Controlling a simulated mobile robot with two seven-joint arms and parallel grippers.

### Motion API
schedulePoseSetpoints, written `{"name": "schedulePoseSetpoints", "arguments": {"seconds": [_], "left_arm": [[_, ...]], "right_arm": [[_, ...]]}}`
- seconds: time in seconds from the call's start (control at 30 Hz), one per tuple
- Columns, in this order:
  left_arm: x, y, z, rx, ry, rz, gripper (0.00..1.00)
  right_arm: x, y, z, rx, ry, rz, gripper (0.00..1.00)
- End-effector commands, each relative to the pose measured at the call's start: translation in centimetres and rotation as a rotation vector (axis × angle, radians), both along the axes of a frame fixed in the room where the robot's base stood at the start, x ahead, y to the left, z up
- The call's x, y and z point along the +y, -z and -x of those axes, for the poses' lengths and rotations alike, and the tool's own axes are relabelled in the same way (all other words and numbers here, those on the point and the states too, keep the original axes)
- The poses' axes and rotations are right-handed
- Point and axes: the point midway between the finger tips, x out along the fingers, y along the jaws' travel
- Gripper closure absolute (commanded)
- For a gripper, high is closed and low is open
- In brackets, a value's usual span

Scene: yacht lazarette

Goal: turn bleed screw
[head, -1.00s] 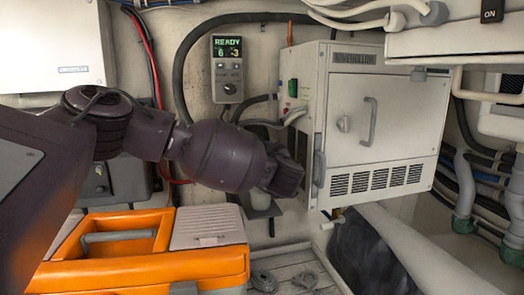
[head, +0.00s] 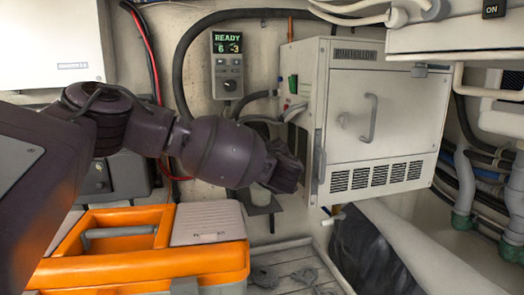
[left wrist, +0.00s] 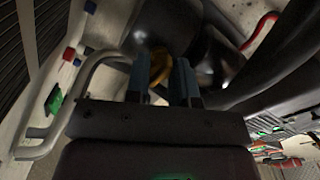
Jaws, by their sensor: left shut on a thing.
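My left gripper (head: 285,170) reaches in from the left to the left side of the white cabinet (head: 345,110), near its lower front edge. Its fingertips are hidden there in the head view. In the left wrist view, the two blue-grey fingers (left wrist: 162,82) are shut on a small yellow, brass-like piece, which looks like the bleed screw (left wrist: 159,64). Dark shadow hides most of its shape. My right gripper is in neither view.
A control box (head: 227,62) on the wall reads READY, 6 and -3. An orange toolbox (head: 150,265) stands below my left arm. In the left wrist view, a bent metal bar (left wrist: 82,95) runs close beside the gripper. Dark hoses run along the wall.

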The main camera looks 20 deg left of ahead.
Motion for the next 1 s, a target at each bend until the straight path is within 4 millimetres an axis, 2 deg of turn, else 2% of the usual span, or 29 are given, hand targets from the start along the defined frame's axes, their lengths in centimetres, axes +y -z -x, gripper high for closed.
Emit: {"name": "schedulePoseSetpoints", "arguments": {"seconds": [0.87,0.9,1.0], "left_arm": [[0.00,-0.02,0.00,0.000,0.000,0.000,1.00],[0.00,-0.02,0.00,0.000,0.000,0.000,0.74],[-0.01,-0.02,0.01,0.000,0.000,0.000,0.59]], "right_arm": [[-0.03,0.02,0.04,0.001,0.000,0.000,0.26],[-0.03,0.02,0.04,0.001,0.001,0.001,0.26],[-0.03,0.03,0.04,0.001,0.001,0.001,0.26]]}}
